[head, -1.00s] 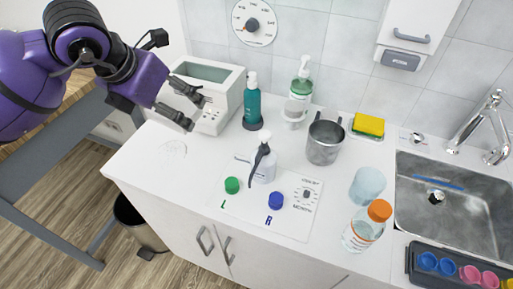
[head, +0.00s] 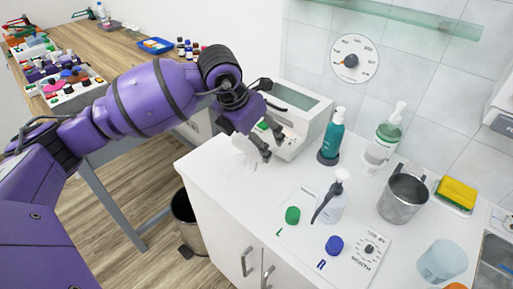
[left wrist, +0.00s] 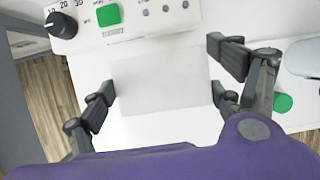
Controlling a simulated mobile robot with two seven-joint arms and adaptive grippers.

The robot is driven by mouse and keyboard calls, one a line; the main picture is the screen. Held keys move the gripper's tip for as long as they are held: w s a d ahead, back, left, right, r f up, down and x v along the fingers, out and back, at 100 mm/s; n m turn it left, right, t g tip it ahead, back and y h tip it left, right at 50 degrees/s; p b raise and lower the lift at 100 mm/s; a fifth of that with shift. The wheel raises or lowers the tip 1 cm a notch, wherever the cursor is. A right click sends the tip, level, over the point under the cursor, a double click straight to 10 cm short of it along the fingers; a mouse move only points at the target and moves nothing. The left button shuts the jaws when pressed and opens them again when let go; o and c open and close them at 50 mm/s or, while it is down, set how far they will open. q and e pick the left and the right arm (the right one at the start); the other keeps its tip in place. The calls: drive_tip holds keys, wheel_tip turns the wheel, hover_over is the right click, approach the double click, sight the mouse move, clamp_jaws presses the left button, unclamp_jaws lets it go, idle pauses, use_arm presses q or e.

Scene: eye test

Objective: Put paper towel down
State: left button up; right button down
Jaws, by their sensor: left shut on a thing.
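In the left wrist view, a pale grey, flat rectangular sheet, the paper towel (left wrist: 165,82), spans the gap between my left gripper's fingers (left wrist: 162,90). The fingers are at its left and right edges, holding it above the white counter (head: 228,185). In the head view my left gripper (head: 273,147) is in front of the white machine (head: 297,117), above the counter's left end; I cannot make out the sheet there. A faint patch of thin lines (head: 243,160) shows on the counter just left of the fingers. My right gripper is in no view.
A teal bottle (head: 333,134) and a clear pump bottle (head: 384,138) stand along the wall. A bin (head: 186,220) is on the floor.

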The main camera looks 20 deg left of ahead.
use_arm(q)
drive_tip(key=w+f, duration=0.1)
drive_tip(key=f, duration=0.1)
drive_tip(key=w+a+f, duration=0.1)
drive_tip(key=w+f, duration=0.1)
drive_tip(key=shift+a+f, duration=0.1)
drive_tip(key=shift+f, duration=1.45)
drive_tip(key=shift+f, duration=0.2)
drive_tip(key=o, duration=1)
